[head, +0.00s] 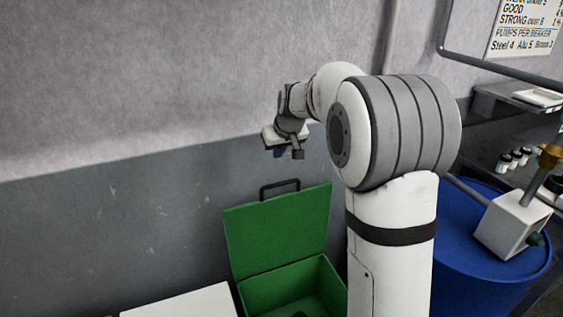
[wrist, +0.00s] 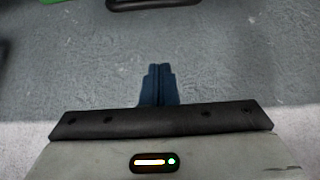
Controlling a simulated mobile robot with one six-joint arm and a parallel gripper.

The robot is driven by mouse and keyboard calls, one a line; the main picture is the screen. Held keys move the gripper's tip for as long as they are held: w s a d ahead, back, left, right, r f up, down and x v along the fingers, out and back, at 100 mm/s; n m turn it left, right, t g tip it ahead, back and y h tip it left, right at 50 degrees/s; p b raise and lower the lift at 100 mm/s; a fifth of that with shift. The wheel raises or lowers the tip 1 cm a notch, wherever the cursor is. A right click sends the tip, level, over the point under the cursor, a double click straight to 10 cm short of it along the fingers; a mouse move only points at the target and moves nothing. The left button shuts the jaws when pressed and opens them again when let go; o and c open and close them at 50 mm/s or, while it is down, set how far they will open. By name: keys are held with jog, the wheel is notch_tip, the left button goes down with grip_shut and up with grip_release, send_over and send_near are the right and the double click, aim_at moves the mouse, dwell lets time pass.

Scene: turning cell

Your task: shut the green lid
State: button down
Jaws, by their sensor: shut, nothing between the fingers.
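The green lid (head: 277,234) stands open, raised upright at the back of a green box (head: 272,291). A dark handle (head: 280,188) sticks up from the lid's top edge. The box is open and dark items lie inside, partly cut off by the frame. My gripper (head: 297,153) is above the lid and apart from it, in front of the wall. In the wrist view the fingers of my gripper (wrist: 159,84) are together with nothing between them. The dark handle (wrist: 150,4) and a sliver of green show at the top edge there.
A white surface (head: 183,303) lies left of the box. A blue drum (head: 490,245) with a pump (head: 512,222) stands at right. A shelf (head: 515,98) and several small bottles (head: 513,158) are behind it. The grey wall (head: 120,150) closes off the back.

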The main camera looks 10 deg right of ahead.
notch_tip(320, 180, down, 9)
jog(key=p, duration=0.2)
jog(key=shift+w+p, duration=0.35)
jog(key=shift+a, duration=0.1)
